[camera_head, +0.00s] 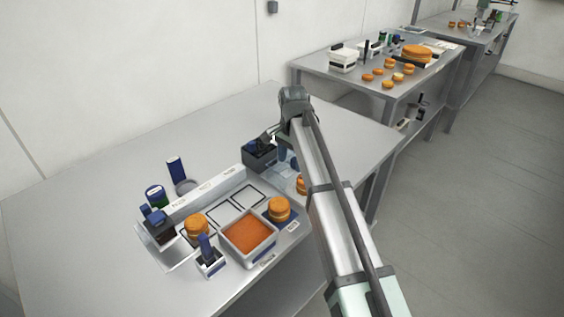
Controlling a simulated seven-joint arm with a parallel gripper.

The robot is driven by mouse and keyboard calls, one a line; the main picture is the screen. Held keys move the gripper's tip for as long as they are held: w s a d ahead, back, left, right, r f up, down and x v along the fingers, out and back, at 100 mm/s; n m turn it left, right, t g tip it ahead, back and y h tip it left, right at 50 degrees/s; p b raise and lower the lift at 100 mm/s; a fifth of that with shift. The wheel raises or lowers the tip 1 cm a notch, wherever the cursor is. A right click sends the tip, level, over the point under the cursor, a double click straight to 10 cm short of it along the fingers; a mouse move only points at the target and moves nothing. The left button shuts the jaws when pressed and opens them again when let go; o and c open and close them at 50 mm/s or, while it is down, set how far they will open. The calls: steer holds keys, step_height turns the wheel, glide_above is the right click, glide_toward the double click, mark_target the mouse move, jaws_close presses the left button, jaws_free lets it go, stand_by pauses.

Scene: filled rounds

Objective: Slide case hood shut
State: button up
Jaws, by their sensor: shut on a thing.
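My arm reaches from the lower right to the far side of the near table. My gripper (267,138) points down and left, low at a dark blue, box-like part (259,156) behind the tray's far right corner. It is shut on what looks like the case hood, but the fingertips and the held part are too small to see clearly. Bluish, see-through surfaces (283,160) beside my arm seem to belong to the case. An orange round (301,185) shows there, partly hidden by my arm. How far the hood is open cannot be told.
Dark blue tools (177,171) stand on the left. The table's left and front left are clear. A second table (350,82) stands behind.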

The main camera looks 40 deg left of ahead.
steer(key=shift+s+d+f, duration=0.1)
steer(key=shift+d+f, duration=0.05)
steer(key=shift+d, duration=1.15)
steer(key=shift+s+d+f, duration=0.1)
steer(key=shift+d+f, duration=0.05)
steer(key=shift+d, duration=1.2)
steer(key=shift+s+d+f, duration=0.1)
steer(key=shift+d+f, duration=0.05)
steer(key=shift+d, duration=1.15)
steer(key=o, duration=1)
steer(key=shift+c, duration=0.2)
steer(key=shift+w, duration=0.1)
steer(key=shift+w+a+r, duration=0.1)
steer(key=shift+a+r, duration=0.05)
steer(key=shift+r, duration=0.6)
steer(key=shift+w+a+r, duration=0.1)
steer(key=shift+r, duration=2.8)
